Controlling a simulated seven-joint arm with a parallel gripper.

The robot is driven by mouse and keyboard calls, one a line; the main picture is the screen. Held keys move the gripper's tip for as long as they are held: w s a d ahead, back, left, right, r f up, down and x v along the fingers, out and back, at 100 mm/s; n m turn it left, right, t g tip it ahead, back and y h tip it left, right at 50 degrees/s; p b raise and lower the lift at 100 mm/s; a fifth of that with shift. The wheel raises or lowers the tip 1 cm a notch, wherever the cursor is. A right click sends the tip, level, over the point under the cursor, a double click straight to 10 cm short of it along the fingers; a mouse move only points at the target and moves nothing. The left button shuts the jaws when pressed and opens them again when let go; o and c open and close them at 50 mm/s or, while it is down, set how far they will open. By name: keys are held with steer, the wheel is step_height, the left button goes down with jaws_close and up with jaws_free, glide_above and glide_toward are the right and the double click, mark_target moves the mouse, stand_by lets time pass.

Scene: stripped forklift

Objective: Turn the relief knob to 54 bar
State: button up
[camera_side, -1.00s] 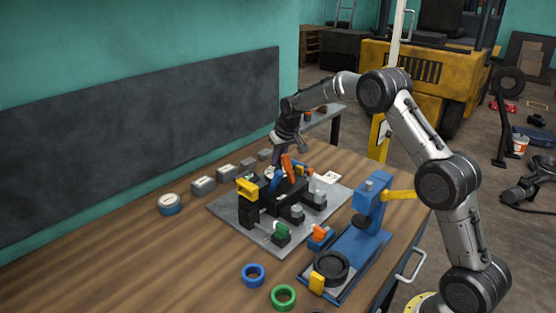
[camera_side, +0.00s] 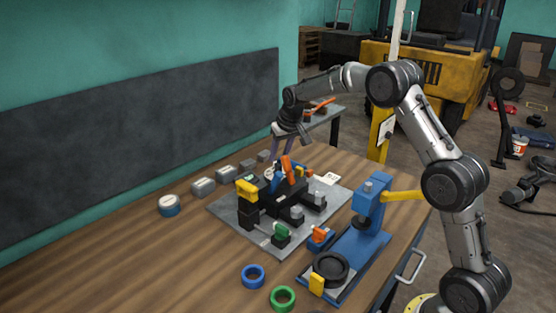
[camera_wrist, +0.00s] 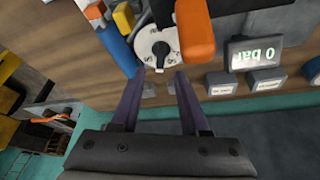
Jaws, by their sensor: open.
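The relief knob (camera_wrist: 160,48) is a small black knob on a round pale dial with marks, on the dark valve block (camera_side: 262,190). My gripper (camera_wrist: 167,73) is open and empty. In the side view my gripper (camera_side: 281,155) hangs above the back of the block, fingers pointing down. In the wrist view the knob appears just beyond the fingertips, roughly in line with the gap, and apart from them. A dark display (camera_wrist: 262,53) reads 0 bar, upside down in the wrist view. The knob's exact pointer setting is too small to read.
An orange lever handle (camera_wrist: 195,32) stands close right of the knob in the wrist view; a blue handle (camera_wrist: 117,50) is at its left. Grey labelled blocks (camera_side: 203,187) line the table's back. A blue press (camera_side: 365,235) stands at right. The table's left front is clear.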

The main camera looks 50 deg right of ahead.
steer(key=v, duration=1)
steer(key=s+a+r+t, duration=0.2)
steer(key=s+a+r, duration=0.25)
steer(key=r, duration=0.55)
steer(key=s+a+r+n, duration=0.1)
steer(key=s+a+r, duration=0.15)
steer(key=s, duration=0.25)
steer(key=s+a+r+n, duration=0.1)
steer(key=s+a, duration=0.2)
steer(key=s, duration=0.3)
steer(key=s+a+f, duration=0.1)
steer(key=s+f, duration=0.3)
steer(key=s, duration=0.3)
steer(key=s+a+f+n+y, duration=0.1)
steer(key=s+a+f, duration=0.1)
steer(key=s+f, duration=0.2)
steer(key=s+a+f+n, duration=0.1)
steer(key=s+f, duration=0.4)
steer(key=s, duration=0.6)
steer(key=shift+a+g+y, duration=0.3)
steer(key=shift+a+g, duration=0.1)
steer(key=shift+a, duration=0.15)
